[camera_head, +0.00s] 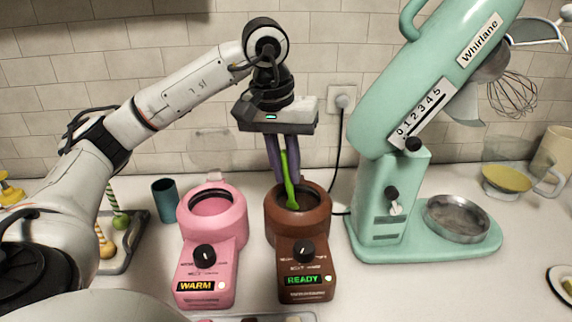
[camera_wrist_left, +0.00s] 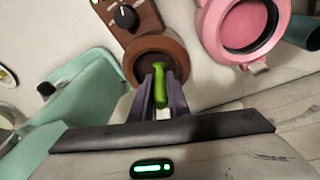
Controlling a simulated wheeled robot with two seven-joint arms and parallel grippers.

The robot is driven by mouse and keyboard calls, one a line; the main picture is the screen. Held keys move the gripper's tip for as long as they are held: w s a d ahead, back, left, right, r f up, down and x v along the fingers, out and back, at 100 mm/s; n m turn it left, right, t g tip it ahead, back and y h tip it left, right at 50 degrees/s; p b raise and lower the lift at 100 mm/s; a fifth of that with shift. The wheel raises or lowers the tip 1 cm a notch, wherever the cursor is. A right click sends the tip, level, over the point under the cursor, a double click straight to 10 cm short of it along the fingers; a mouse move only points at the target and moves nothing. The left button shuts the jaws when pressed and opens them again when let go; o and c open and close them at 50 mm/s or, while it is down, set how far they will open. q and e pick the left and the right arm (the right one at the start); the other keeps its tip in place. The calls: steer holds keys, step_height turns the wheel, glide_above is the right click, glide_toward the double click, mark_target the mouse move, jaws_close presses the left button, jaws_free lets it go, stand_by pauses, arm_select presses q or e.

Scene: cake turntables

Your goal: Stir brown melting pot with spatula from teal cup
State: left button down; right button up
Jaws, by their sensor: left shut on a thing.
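The brown melting pot (camera_head: 304,222) stands in the middle of the counter, and its display reads READY. It also shows in the left wrist view (camera_wrist_left: 174,41). My left gripper (camera_head: 283,172) is above the brown pot, shut on the green spatula (camera_head: 289,186). The spatula points down, with its lower end inside the pot's opening; how deep it reaches is hard to tell. In the left wrist view the spatula (camera_wrist_left: 159,84) sits between the purple fingers. The teal cup (camera_head: 164,201) stands at the left, behind the pink pot, with nothing visible sticking out. My right gripper is not in view.
A pink melting pot (camera_head: 211,232) reading WARM stands just left of the brown one. A large mint stand mixer (camera_head: 384,205) with a metal bowl (camera_head: 458,218) stands close on the right. A tray (camera_head: 130,249) with treats on sticks is at the left.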

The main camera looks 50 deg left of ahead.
arm_select(q)
steer(key=shift+w+d, duration=0.2)
steer(key=shift+w, duration=0.1)
steer(key=shift+w+p+v, duration=0.15)
steer(key=shift+p+v, duration=0.35)
steer(key=shift+v, duration=0.2)
steer(key=shift+w+p+v, duration=0.15)
steer(key=shift+p+v, duration=0.3)
steer(key=shift+v, duration=0.25)
steer(key=shift+w+v, duration=0.25)
steer(key=shift+v, duration=1.05)
steer(key=shift+w+v, duration=0.2)
steer(key=shift+v, duration=0.8)
steer(key=shift+w+v, duration=0.2)
steer(key=shift+v, duration=0.8)
steer(key=shift+a+r, duration=0.1)
